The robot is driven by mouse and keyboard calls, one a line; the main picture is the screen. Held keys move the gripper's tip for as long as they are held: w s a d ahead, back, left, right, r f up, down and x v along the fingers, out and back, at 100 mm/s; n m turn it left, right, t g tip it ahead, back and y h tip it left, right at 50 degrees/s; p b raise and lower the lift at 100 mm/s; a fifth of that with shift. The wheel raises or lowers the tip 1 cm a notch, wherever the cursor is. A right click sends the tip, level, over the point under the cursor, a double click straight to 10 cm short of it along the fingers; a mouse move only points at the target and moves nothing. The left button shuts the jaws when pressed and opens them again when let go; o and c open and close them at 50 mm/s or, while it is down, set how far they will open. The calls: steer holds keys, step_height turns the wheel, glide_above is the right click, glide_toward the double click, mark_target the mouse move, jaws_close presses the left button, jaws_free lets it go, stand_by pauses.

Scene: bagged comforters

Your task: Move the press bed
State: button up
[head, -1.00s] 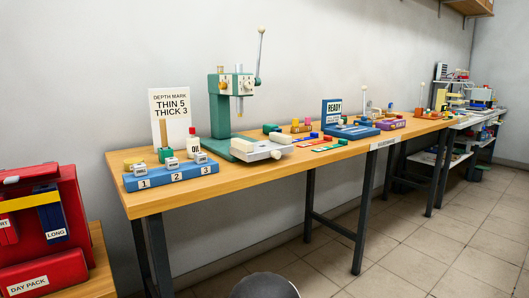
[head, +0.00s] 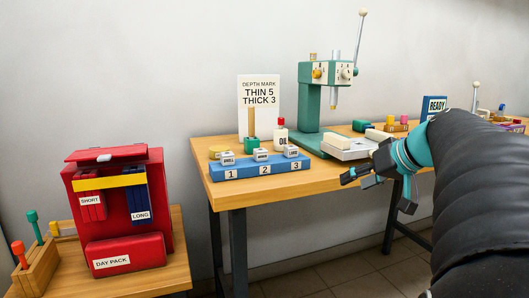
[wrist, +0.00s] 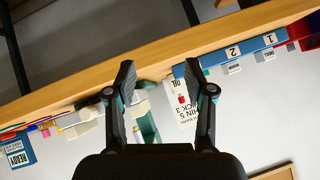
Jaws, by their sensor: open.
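The press bed (head: 346,147) is a pale, cream-white block on the base of the green press (head: 312,110), near the front edge of the wooden table. The press stands upright, with a dial head and a raised lever (head: 361,35). My gripper (head: 372,188) is open and empty, in front of the table edge, just below and right of the bed in the picture. It is apart from the bed as far as I can tell. In the wrist view, which looks upside down, my open fingers (wrist: 160,70) show against the table edge; the green and pale press parts lie beyond them, partly hidden.
A blue block numbered 1, 2, 3 (head: 262,170) and an oil bottle (head: 281,135) stand left of the press. A depth-mark sign (head: 259,100) stands behind. A red day pack (head: 118,205) is at lower left.

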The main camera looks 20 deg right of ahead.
steer(key=s+d+r+t, duration=0.1)
steer(key=d+r+t, duration=0.15)
steer(key=d, duration=0.65)
steer(key=d+r+t, duration=0.1)
steer(key=d+r, duration=0.3)
steer(key=d, duration=0.4)
steer(key=shift+n+h, duration=0.3)
steer(key=shift+h, duration=0.1)
steer(key=x, duration=1.3)
steer(key=shift+w+d+f+p, duration=0.15)
steer(key=shift+w+p, duration=0.15)
steer(key=shift+p, duration=0.05)
jaws_close()
